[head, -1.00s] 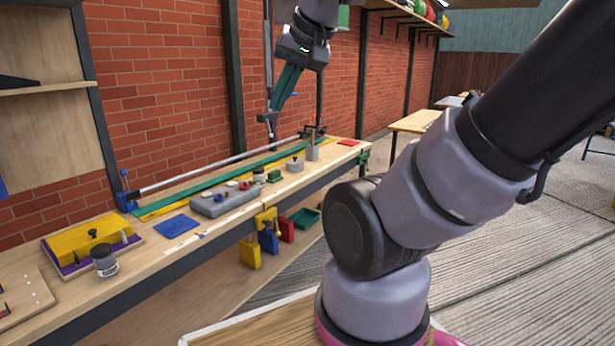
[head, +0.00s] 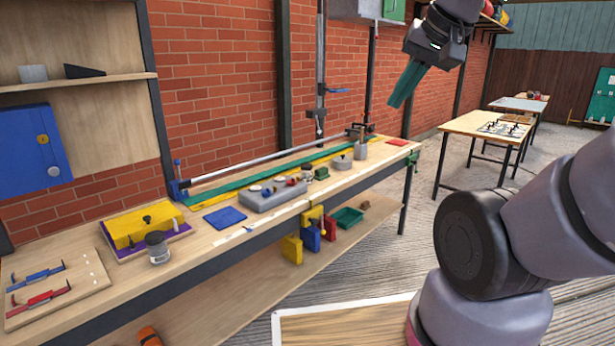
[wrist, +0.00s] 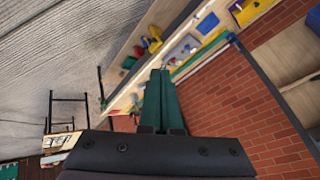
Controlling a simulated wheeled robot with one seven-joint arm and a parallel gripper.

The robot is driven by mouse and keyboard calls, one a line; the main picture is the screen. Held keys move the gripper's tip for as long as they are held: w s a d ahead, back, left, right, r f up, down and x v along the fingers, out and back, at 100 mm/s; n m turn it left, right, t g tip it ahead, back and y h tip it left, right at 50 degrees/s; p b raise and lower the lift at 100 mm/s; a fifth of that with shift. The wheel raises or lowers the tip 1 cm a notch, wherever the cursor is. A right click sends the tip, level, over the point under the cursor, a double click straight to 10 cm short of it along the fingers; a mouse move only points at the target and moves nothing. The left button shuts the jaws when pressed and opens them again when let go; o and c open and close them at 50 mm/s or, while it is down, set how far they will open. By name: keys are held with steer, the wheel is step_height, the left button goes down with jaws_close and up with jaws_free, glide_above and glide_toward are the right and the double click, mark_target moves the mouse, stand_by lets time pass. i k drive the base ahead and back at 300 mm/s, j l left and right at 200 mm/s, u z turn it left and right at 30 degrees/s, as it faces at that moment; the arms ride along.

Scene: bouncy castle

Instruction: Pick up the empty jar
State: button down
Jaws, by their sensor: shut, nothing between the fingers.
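A small jar (head: 157,248) with a dark lid and a pale label stands upright on the near left part of the workbench (head: 205,265), in front of the yellow block. A second small jar-like container (head: 307,173) stands beside the grey tray further along the bench. I cannot tell from here whether either is empty. My gripper (head: 396,104) hangs in the air at the upper right, beyond the bench's far end, well away from the near jar. Its green fingers are shut with nothing between them. In the wrist view the closed fingers (wrist: 161,76) point towards the bench.
A yellow block (head: 140,228) on a purple base is behind the near jar. A board with blue and red calipers (head: 45,290) lies to its left, a blue mat (head: 225,217) to its right. A long metal bar (head: 265,161) runs along the back. Another table (head: 470,125) stands further right.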

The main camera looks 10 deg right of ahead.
mark_target(306, 172)
steer(key=i+z, duration=0.15)
steer(key=i, duration=0.4)
steer(key=i+j+z, duration=0.15)
steer(key=i, duration=0.35)
steer(key=i+j+z, duration=0.15)
steer(key=i, duration=0.4)
